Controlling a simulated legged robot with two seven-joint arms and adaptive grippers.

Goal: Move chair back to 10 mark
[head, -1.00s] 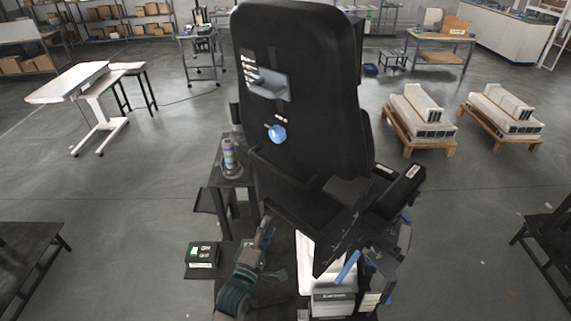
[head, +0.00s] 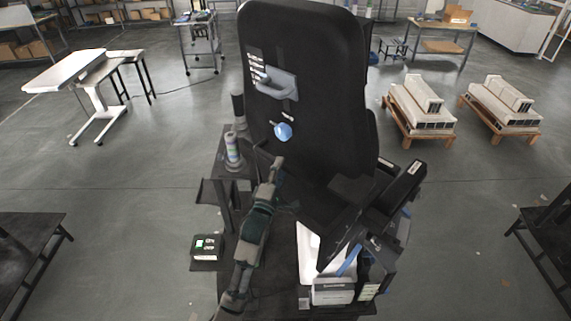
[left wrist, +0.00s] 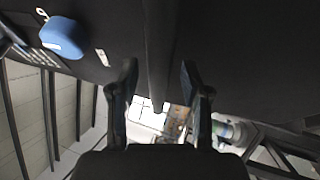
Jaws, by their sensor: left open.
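The chair (head: 315,60) is black, with a tall back standing slightly tilted in the middle of the head view. A blue knob (head: 283,131) sits low on its back, below a grey lever plate (head: 278,84) with small white labels. I cannot read a 10 mark. My left gripper (head: 277,162) is just below the knob, near the lower edge of the back. In the left wrist view my left gripper (left wrist: 160,82) is open with its fingers either side of a dark vertical edge. The blue knob (left wrist: 62,37) is at upper left there, outside the fingers. My right gripper is out of view.
A side stand (head: 232,165) with a striped canister (head: 232,148) is left of the chair. Dark benches (head: 30,245) flank both sides. Pallets with white units (head: 420,108) stand right. Floor between is clear.

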